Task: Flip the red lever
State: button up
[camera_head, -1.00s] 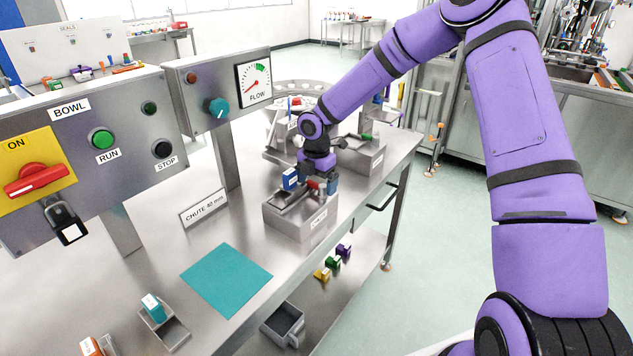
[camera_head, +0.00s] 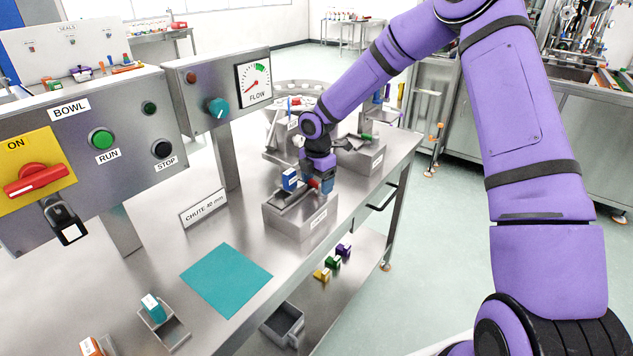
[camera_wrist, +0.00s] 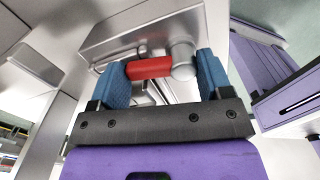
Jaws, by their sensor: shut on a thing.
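The red lever (camera_wrist: 150,67) lies crosswise between the blue fingers of my gripper (camera_wrist: 165,78) in the wrist view. One finger is at the red end and the other is at the round silver boss (camera_wrist: 182,60) on the lever's other end. My gripper is shut on the lever. In the head view my gripper (camera_head: 319,182) is over the grey block-shaped station (camera_head: 302,224), and only a little red of the lever (camera_head: 313,183) shows beside the fingers.
Another grey station (camera_head: 364,158) is close behind on the right. The control panel (camera_head: 90,160) stands to the left. A teal mat (camera_head: 226,280) lies on clear table.

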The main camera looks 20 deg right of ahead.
jog(key=m, duration=0.4)
jog(key=shift+w+d+m, duration=0.15)
jog(key=shift+d+m, duration=0.15)
jog(key=shift+d, duration=0.1)
jog(key=m, duration=0.3)
jog(key=shift+d+m, duration=0.3)
jog(key=shift+d, duration=0.05)
jog(key=m, duration=0.4)
jog(key=shift+s+d, duration=0.25)
jog(key=shift+d, duration=0.15)
jog(key=shift+s+d+m, duration=0.1)
jog(key=shift+m, duration=0.8)
jog(key=shift+s+d+m, duration=0.1)
jog(key=shift+m, duration=0.8)
jog(key=o, duration=0.9)
jog(key=shift+r, duration=5.4)
